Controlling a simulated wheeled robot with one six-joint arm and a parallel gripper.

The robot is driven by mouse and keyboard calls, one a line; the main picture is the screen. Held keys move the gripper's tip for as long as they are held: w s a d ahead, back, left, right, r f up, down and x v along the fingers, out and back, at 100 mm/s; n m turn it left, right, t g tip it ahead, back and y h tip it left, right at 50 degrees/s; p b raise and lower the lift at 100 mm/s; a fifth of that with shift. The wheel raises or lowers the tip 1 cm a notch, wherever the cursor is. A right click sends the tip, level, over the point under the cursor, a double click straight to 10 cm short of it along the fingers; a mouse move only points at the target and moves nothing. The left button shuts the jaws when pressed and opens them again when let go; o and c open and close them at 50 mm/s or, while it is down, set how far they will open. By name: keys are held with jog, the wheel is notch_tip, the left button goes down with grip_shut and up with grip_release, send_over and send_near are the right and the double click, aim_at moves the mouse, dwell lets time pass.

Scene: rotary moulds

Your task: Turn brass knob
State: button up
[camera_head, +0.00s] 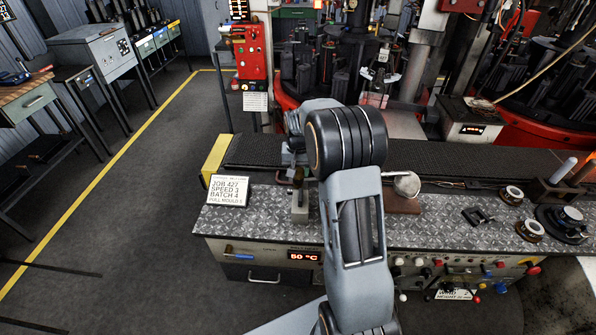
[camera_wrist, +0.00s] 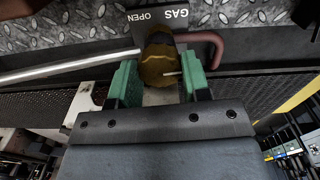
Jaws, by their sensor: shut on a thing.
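The brass knob (camera_wrist: 158,66) sits between the green finger pads of my gripper (camera_wrist: 161,78) in the wrist view. The gripper is shut on it, with one pad on each side. A thin pale mark on the knob points to the right in that view. Behind the knob, a dark plate (camera_wrist: 205,38) bears the words GAS and OPEN, upside down. In the head view, my gripper (camera_head: 296,167) is over the grey valve block (camera_head: 299,207) on the bench. The knob shows there only as a small brown patch, partly hidden by my gripper.
A metal rod (camera_wrist: 65,68) runs beside the knob, and a reddish pipe (camera_wrist: 213,50) bends on its other side. The tread-plate bench (camera_head: 260,215) holds a job card (camera_head: 229,190) at left. A dark conveyor (camera_head: 255,152) runs behind. Small fittings lie at right.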

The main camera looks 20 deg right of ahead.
aim_at(298, 172)
jog(key=shift+n, duration=1.6)
jog(key=o, duration=0.9)
notch_tip(298, 172, up, 14)
jog(key=shift+f+b, duration=0.1)
jog(key=shift+b, duration=0.5)
